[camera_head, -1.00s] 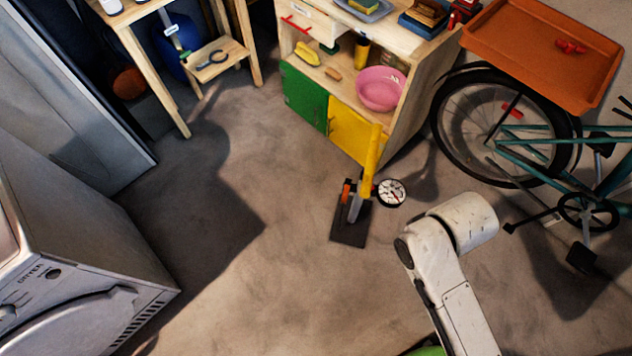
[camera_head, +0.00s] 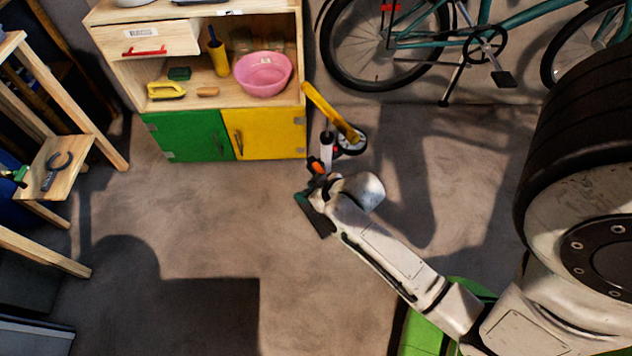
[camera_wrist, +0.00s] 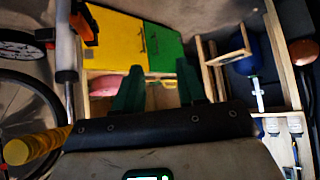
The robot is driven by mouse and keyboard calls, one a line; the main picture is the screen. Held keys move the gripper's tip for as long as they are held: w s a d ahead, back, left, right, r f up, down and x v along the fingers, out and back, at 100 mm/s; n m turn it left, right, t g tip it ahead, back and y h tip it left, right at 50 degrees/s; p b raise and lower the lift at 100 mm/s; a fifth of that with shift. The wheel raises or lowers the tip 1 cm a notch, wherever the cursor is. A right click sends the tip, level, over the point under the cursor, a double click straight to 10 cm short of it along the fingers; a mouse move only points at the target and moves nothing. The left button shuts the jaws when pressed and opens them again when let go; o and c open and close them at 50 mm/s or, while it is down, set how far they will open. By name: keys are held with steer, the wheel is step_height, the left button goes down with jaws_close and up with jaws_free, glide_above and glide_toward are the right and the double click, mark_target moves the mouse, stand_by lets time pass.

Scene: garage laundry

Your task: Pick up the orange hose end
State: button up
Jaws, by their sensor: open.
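The orange hose end (camera_head: 317,166) is a small orange piece clipped at the side of a floor pump (camera_head: 326,147) with a yellow handle. It also shows in the wrist view (camera_wrist: 84,28), upright beside the pump's silver barrel (camera_wrist: 66,45), left of my fingers. My gripper (camera_wrist: 160,72) is open, with two dark green fingers and nothing between them. It is apart from the hose end in the wrist view. In the head view my arm's wrist covers the lower pump, and the fingers cannot be made out clearly.
Behind the pump stands a wooden cabinet with green (camera_head: 187,136) and yellow (camera_head: 270,134) doors and a pink basin (camera_head: 263,75). A teal bicycle (camera_head: 420,40) leans at the back right. A wooden stand (camera_head: 85,150) is at the left. The floor in front is clear.

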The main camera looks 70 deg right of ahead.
steer(key=d+f+m+t+h+b, duration=0.1)
steer(key=d+f+h+b, duration=0.1)
steer(key=d+f+b, duration=0.4)
steer(key=m+t+h+b, duration=0.1)
steer(key=m+h+b, duration=0.1)
steer(key=h+b, duration=0.15)
glide_toward(321, 170)
steer(key=w+f, duration=0.1)
steer(key=b+x, duration=0.4)
steer(key=x, duration=0.7)
steer(key=shift+s+d+r+b, duration=0.15)
steer(key=shift+d+r+b, duration=0.05)
steer(key=shift+b, duration=0.15)
jaws_close()
steer(key=shift+r, duration=0.15)
